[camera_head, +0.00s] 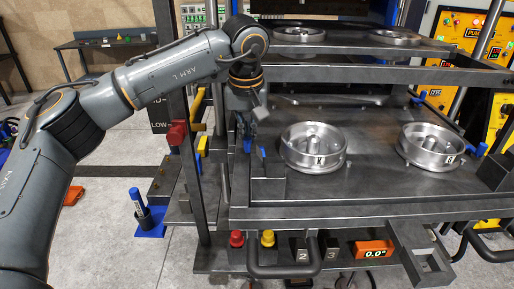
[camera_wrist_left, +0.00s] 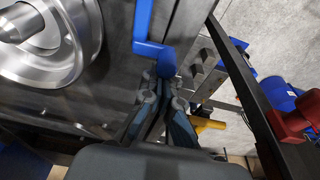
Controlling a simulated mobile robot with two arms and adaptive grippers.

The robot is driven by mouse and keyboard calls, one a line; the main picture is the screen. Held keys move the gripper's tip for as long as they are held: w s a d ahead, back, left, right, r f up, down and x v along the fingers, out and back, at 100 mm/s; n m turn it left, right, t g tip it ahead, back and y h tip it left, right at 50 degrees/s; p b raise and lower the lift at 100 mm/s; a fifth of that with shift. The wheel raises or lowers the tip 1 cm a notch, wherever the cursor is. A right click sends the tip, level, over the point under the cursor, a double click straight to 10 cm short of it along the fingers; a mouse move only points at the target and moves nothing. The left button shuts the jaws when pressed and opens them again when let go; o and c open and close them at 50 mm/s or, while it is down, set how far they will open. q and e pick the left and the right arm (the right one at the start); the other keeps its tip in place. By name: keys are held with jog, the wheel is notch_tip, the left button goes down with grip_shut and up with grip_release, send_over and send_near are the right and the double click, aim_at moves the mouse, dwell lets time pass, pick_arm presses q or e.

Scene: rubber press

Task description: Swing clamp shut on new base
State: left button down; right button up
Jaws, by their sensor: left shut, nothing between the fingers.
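A round metal base marked with a letter (camera_head: 312,148) sits on the left of the press's lower plate, and a similar base (camera_head: 431,146) sits on the right. A blue clamp (camera_head: 247,146) stands at the plate's left side, left of the left base. My left gripper (camera_head: 250,130) is shut and empty, pointing down close to this clamp. In the left wrist view, the bent blue clamp arm (camera_wrist_left: 143,22) ends right by the fingertips (camera_wrist_left: 164,88); I cannot tell if they touch. A metal base (camera_wrist_left: 38,45) lies to the left there. My right gripper is out of view.
An upper shelf (camera_head: 370,74) carries more round metal parts. Yellow handles (camera_head: 202,146) and a red block (camera_head: 176,133) stand left of the plate, close to my arm. A black front handle (camera_head: 283,271) sticks out below.

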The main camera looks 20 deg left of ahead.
pick_arm(q)
jog(key=shift+s+a, duration=0.1)
jog(key=shift+s, duration=0.05)
jog(key=shift+s+b, duration=0.35)
jog(key=shift+s, duration=0.55)
jog(key=shift+s+d+b, duration=0.25)
jog(key=shift+s+b, duration=0.05)
jog(key=shift+s, duration=0.3)
jog(key=shift+s+d, duration=0.65)
jog(key=shift+d, duration=0.15)
jog(key=shift+s+d+f, duration=0.1)
jog(key=shift+d+f, duration=0.05)
